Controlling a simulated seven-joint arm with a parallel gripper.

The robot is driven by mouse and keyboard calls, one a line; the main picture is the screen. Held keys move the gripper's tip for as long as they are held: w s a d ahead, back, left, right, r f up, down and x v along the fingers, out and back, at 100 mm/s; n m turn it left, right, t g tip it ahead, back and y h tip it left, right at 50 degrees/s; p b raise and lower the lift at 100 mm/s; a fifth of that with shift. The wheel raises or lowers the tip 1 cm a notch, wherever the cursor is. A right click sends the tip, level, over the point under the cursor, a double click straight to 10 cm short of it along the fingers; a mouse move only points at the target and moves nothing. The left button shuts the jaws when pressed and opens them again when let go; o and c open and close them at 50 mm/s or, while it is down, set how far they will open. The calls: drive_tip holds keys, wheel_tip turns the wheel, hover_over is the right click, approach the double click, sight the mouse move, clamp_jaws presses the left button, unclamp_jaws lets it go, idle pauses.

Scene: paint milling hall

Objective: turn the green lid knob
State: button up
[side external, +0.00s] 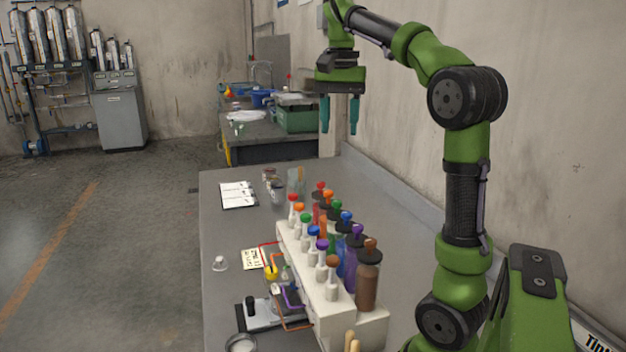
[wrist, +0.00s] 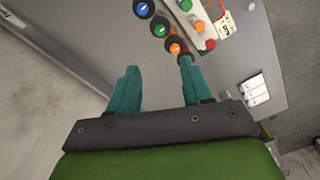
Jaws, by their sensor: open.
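My gripper (side external: 339,127) is open and empty, its two teal fingers pointing down, high above the rack. In the wrist view (wrist: 158,66) the fingers stand apart. The green knob on a dark round lid (wrist: 159,29) lies beyond the fingertips, between a blue-knobbed lid (wrist: 143,8) and an orange-knobbed lid (wrist: 175,47). In the side view the green lid knob (side external: 336,205) is in the back row of larger bottles. A smaller green-topped bottle (side external: 305,219) stands in the front row.
A white stepped rack (side external: 300,262) holds two rows of colour-topped bottles close together. A notebook (side external: 238,195), jars (side external: 277,192) and a small apparatus (side external: 262,314) share the grey bench. The wall runs along the right side. Bench space beyond the rack is mostly clear.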

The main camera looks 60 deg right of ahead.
drive_tip(key=m, duration=0.2)
approach(337, 201)
drive_tip(key=shift+m, duration=0.4)
wheel_tip(337, 201, down, 9)
drive_tip(key=shift+f, duration=0.1)
clamp_jaws()
